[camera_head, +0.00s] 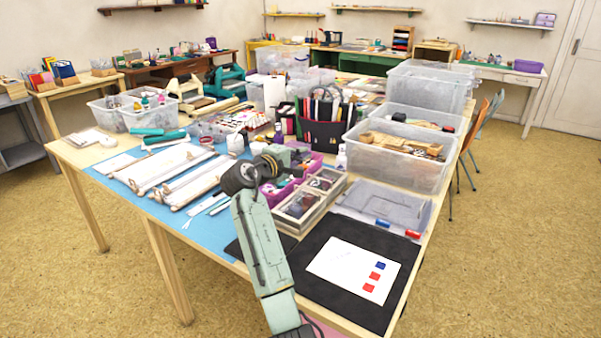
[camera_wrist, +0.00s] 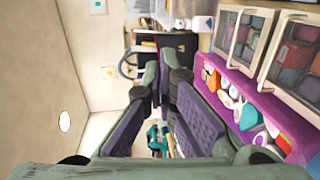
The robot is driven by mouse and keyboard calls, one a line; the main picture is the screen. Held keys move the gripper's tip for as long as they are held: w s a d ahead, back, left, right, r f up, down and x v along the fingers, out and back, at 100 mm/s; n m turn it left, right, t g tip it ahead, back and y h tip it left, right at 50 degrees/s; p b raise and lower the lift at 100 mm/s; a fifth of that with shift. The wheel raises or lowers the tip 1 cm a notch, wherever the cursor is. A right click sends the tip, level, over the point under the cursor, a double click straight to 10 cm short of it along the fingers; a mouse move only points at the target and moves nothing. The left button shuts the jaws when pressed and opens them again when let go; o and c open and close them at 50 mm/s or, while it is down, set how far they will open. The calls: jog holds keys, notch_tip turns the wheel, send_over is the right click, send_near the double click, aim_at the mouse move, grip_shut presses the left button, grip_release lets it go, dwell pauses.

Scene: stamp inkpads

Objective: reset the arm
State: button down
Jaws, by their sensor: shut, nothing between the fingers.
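My arm (camera_head: 258,243) rises from the bottom of the head view and bends at a dark joint above the front of the work table. My gripper (camera_wrist: 158,90) is shut and empty in the wrist view, its two dark pads showing at the middle. In the head view the gripper end is small and hard to make out among the clutter behind the joint. It is raised above the table, near a purple tray (camera_wrist: 235,92) and a wooden divided box (camera_wrist: 243,38) seen on the right of the wrist view.
A white sheet (camera_head: 345,268) with one blue and two red squares lies on a black mat (camera_head: 330,295). A small blue block (camera_head: 383,222) and red block (camera_head: 412,234) lie by a grey clear lid (camera_head: 385,203).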

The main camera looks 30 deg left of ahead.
jog(key=shift+s+a+r, duration=0.1)
jog(key=shift+s+r, duration=0.1)
jog(key=shift+r, duration=0.55)
jog(key=shift+s+a+r, duration=0.1)
jog(key=shift+s+r, duration=0.1)
jog(key=shift+r, duration=0.55)
